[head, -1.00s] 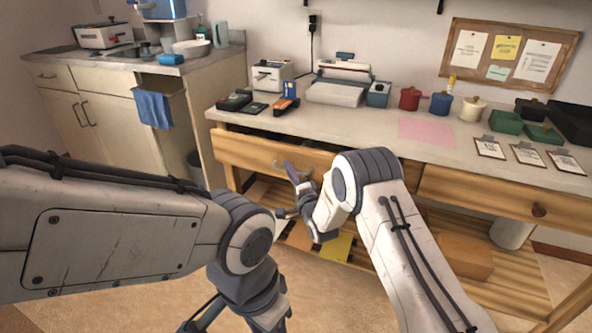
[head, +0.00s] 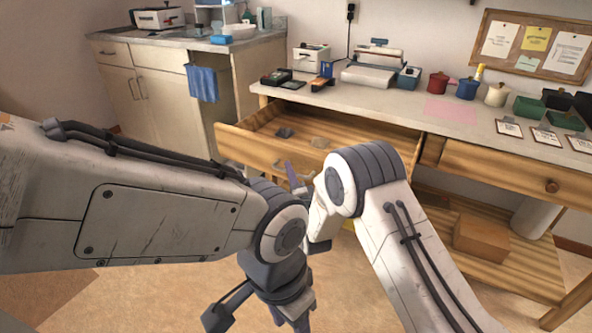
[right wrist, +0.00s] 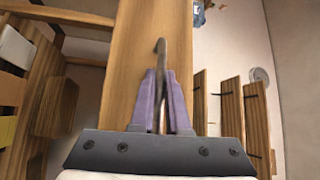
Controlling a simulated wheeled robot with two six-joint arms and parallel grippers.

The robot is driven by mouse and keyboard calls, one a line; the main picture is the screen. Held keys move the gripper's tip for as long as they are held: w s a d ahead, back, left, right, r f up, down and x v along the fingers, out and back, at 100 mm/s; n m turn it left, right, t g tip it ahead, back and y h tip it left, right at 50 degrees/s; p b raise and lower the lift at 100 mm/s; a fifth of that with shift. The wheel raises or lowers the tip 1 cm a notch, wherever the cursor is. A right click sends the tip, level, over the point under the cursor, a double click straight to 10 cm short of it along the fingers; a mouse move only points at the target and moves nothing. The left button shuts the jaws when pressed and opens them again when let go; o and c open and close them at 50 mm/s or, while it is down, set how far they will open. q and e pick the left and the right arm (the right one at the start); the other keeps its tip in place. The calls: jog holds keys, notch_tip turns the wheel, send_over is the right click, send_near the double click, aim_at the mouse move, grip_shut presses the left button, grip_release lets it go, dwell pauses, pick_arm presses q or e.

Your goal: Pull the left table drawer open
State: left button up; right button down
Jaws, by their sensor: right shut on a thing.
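The left table drawer (head: 240,147) is pulled out from under the worktop in the head view, with its inside showing. Its wooden front also fills the middle of the right wrist view (right wrist: 140,25). My right gripper (head: 290,174) is at the drawer front. My left gripper hangs low at the bottom edge of the head view, away from the drawer. Most of it is hidden or cut off, so its jaws cannot be read.
Small items, one grey (head: 285,132), lie inside the drawer. The worktop (head: 395,106) holds a printer-like machine (head: 378,68), several pots and clipboards. A second, shut drawer (head: 500,172) is on the right. A box (head: 482,238) sits on the lower shelf.

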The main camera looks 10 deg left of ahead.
jog(key=shift+s+a+f, duration=0.1)
jog(key=shift+s, duration=0.3)
jog(key=c, duration=1.2)
grip_release()
jog(key=p+v, duration=0.1)
jog(key=v, duration=0.9)
jog(key=shift+s, duration=0.25)
